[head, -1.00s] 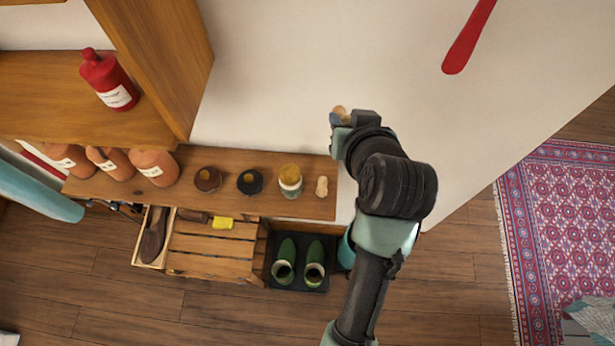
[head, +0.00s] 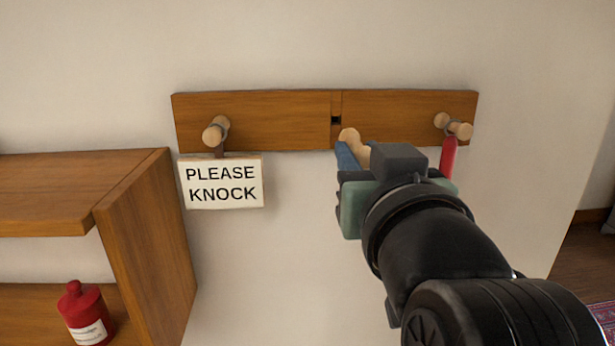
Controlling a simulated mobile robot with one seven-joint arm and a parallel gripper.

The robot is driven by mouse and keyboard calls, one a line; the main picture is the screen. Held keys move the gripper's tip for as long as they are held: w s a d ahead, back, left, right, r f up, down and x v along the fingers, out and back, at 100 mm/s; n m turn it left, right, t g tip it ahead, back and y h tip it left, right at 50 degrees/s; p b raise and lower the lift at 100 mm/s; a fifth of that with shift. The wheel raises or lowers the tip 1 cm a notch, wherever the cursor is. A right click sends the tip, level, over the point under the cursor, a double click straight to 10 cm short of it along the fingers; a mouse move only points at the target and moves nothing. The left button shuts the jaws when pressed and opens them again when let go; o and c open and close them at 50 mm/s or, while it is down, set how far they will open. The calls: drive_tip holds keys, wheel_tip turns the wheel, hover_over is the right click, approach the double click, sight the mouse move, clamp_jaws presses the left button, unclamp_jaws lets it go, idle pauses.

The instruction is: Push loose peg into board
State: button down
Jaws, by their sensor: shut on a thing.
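The wooden board (head: 270,120) is fixed level on the white wall. My gripper (head: 354,158) is in front of the board, a little below and right of the hole. It is shut on the loose peg (head: 350,138), a pale wooden piece whose rounded end shows above the fingers. The peg is apart from the hole. The gripper body hides part of the peg and the far finger.
A "PLEASE KNOCK" sign (head: 222,184) hangs from the left peg. A red object (head: 448,158) hangs from the right peg, close to my gripper. A wooden shelf (head: 150,240) with a red bottle (head: 85,315) stands at the lower left. The wall between is bare.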

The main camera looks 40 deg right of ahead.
sight(349, 140)
drive_tip(key=shift+x, duration=2.95)
drive_tip(key=shift+p+x, duration=0.75)
drive_tip(key=shift+x, duration=0.8)
drive_tip(key=c, duration=0.6)
unclamp_jaws()
drive_tip(key=shift+a+f, duration=0.1)
drive_tip(key=b+v, duration=0.5)
drive_tip(key=v, duration=0.8)
